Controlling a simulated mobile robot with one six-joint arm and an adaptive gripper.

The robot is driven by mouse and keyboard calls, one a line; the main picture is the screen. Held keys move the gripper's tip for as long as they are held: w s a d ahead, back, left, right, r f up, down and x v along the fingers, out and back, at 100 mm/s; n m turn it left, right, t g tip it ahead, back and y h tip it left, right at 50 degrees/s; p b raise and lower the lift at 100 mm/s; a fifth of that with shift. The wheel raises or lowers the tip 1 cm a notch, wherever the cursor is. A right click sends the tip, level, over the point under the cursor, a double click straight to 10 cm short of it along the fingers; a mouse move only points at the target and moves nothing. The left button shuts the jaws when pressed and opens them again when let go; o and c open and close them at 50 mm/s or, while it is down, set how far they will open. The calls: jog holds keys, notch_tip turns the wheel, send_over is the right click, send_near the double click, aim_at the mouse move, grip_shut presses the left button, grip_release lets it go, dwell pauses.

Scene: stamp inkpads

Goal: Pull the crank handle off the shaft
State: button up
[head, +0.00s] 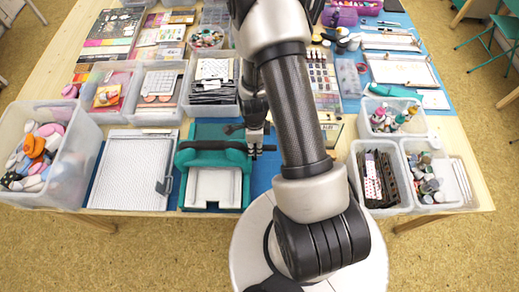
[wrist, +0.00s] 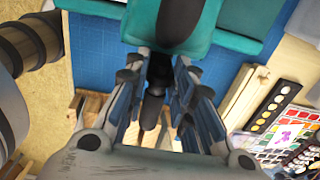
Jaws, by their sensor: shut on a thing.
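The teal machine (head: 245,166) stands on the blue mat near the front edge of the table, with a pale plate in its front opening. In the wrist view, its teal body (wrist: 130,22) fills the top. My gripper (head: 256,145) is at the machine's right side. In the wrist view, my gripper (wrist: 158,72) has its blue-padded fingers closed around the dark crank handle (wrist: 152,108), which lies between them. The shaft end is hidden by the fingers and the machine. I cannot tell whether the handle is still on the shaft.
A white paper trimmer (head: 130,172) lies left of the machine, beside a clear bin of stamps (head: 75,165). Clear bins (head: 380,205) stand to the right. A paint palette (wrist: 280,125) shows right in the wrist view. My arm hides the table's middle.

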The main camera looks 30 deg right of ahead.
grip_shut()
jog(key=shift+s+d, duration=0.15)
jog(key=shift+d, duration=0.05)
jog(key=shift+s+d, duration=0.25)
jog(key=shift+d, duration=0.15)
jog(key=shift+s+d, duration=0.1)
jog(key=shift+s+d, duration=0.15)
jog(key=shift+d, duration=0.1)
jog(key=shift+s+d, duration=0.1)
jog(key=shift+d, duration=0.05)
